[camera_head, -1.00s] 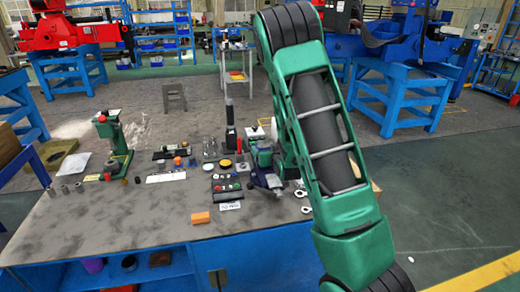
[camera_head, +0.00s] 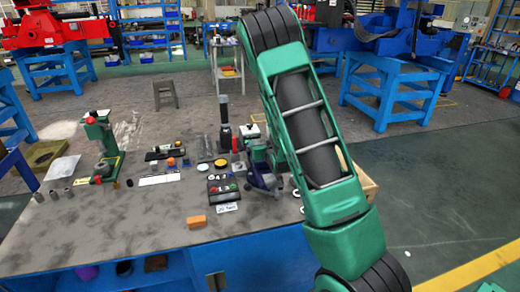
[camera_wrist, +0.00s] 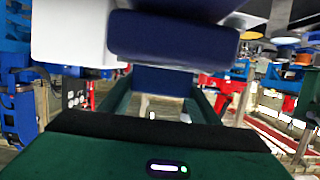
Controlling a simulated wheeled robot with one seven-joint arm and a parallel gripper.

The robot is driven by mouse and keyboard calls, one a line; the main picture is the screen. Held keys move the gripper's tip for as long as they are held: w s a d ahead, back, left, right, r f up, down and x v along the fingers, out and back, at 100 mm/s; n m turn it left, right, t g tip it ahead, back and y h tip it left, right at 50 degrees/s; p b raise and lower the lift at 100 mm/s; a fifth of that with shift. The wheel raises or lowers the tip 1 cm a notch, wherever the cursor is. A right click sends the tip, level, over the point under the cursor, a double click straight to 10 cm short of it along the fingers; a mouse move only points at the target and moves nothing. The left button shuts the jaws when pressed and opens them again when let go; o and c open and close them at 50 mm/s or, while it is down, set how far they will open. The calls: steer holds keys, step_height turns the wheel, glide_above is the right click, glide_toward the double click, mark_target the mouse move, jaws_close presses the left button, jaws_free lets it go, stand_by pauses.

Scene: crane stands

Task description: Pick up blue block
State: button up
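A dark blue block-like shape (camera_wrist: 172,40) fills the top middle of the wrist view, very near the camera, with more dark blue above and below it. I cannot tell whether it is the blue block or part of my gripper. My gripper (camera_wrist: 163,100) shows as green side pieces that stand apart on either side of the lower dark blue part. Its fingertips and any contact are hidden. In the head view a dark blue shape (camera_head: 262,184) stands at the table's right, partly behind my arm, and no separate blue block is clear there.
A white object (camera_wrist: 75,35) is close at the wrist view's upper left. The table's front left is clear.

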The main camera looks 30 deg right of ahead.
mark_target(261, 142)
steer(key=shift+w+a, duration=0.1)
steer(key=shift+c, duration=1.1)
steer(key=shift+r, duration=0.1)
steer(key=shift+r, duration=0.3)
step_height(261, 142, up, 3)
steer(key=shift+r, duration=0.1)
steer(key=s+a+r, duration=0.2)
steer(key=a+r, duration=0.5)
steer(key=a, duration=0.4)
steer(key=shift+s+a, duration=0.15)
steer(key=shift+s, duration=0.15)
